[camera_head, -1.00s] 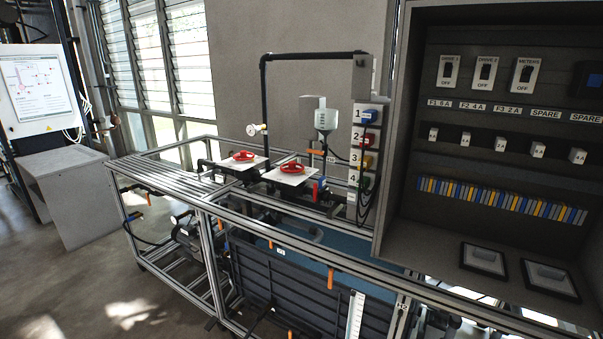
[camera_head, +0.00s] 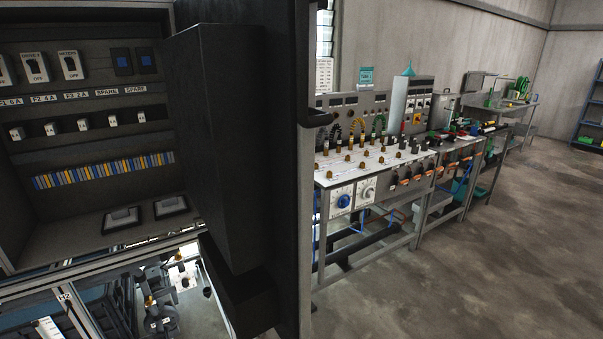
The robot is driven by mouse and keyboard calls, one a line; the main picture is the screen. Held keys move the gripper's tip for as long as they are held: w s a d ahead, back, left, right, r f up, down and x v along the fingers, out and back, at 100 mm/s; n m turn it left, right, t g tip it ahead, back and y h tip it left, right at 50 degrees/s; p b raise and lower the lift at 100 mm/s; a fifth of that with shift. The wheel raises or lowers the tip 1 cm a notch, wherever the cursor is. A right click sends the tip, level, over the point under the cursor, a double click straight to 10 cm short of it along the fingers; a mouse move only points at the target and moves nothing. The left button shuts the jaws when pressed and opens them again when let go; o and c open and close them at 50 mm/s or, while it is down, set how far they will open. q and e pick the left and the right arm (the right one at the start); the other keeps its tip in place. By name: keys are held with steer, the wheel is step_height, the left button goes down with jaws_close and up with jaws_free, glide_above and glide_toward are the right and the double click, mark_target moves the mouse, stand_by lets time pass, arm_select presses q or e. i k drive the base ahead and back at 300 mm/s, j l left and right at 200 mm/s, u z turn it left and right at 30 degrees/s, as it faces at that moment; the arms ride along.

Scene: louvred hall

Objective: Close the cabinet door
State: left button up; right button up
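The grey cabinet (camera_head: 85,220) stands open at the left, its switches, breakers and terminal row showing. Its dark door (camera_head: 285,150) stands swung out at the cabinet's right side and is seen steeply from the side. A dark box-shaped part (camera_head: 215,130) sits on the door's cabinet-facing side. A black handle (camera_head: 320,119) sticks out at the door's right edge. Neither of my grippers is in view.
A metal frame (camera_head: 60,285) with equipment lies below the cabinet. Right of the door, a workbench (camera_head: 375,160) with terminals and cables runs back along the wall. Blue shelving (camera_head: 590,110) stands at the far right. The concrete floor (camera_head: 490,260) at right is clear.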

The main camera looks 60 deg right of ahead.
mark_target(240, 75)
steer(key=l+z, duration=0.1)
steer(key=l, duration=0.5)
steer(key=i+l+z, duration=0.1)
steer(key=l, duration=0.45)
steer(key=i+l+z, duration=0.1)
steer(key=l, duration=0.5)
